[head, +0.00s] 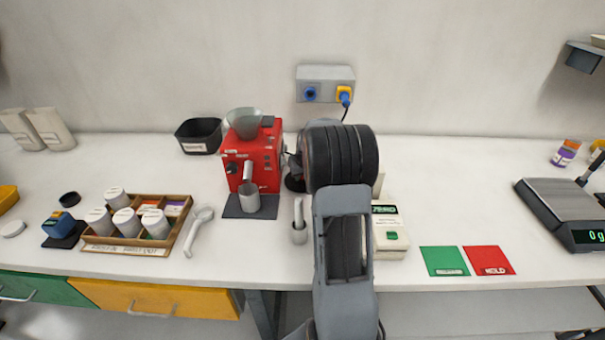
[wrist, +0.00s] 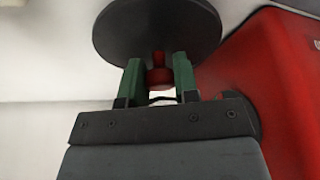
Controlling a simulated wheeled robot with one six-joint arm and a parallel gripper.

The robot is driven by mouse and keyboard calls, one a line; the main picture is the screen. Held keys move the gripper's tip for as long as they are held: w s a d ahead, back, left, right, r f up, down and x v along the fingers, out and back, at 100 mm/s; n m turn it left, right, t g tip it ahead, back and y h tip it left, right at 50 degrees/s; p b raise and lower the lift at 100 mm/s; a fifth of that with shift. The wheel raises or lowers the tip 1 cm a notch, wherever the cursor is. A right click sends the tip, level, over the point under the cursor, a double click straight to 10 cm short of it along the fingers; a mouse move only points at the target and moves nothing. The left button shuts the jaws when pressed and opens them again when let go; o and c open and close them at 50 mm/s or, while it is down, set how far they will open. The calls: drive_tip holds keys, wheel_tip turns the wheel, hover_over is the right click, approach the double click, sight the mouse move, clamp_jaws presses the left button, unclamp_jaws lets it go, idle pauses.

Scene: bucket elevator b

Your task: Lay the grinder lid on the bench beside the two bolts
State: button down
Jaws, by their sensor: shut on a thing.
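The grinder lid (wrist: 158,25), a dark round disc with a red knob, shows in the wrist view. My gripper (wrist: 158,76) is shut on its knob between two green fingers. A red machine (head: 262,160) with a grey-green hopper stands on the bench (head: 440,200) left of my arm in the head view. A red body (wrist: 285,90) fills the right side of the wrist view, close beside my gripper. In the head view my arm hides the gripper and most or all of the lid. I cannot make out the two bolts in either view.
A wooden tray (head: 110,246) of white jars and a white spoon (head: 198,230) lie left. A white device (head: 391,240), green card (head: 444,261), red card (head: 488,260) and scale (head: 560,215) are right. The bench behind the cards is clear. A wall socket (head: 325,73) is behind.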

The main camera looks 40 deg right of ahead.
drive_tip(key=c, duration=0.9)
unclamp_jaws()
drive_tip(key=shift+o, duration=0.2)
drive_tip(key=shift+r, duration=0.3)
drive_tip(key=v, duration=1.1)
drive_tip(key=s+a+r, duration=0.2)
drive_tip(key=a, duration=0.5)
drive_tip(key=s+a+f+n+y, duration=0.1)
drive_tip(key=s+a+f+n, duration=0.2)
drive_tip(key=s+a, duration=1.3)
drive_tip(key=shift+s+a+f+g, duration=0.35)
drive_tip(key=shift+s+a+g, duration=0.05)
drive_tip(key=shift+a, duration=0.4)
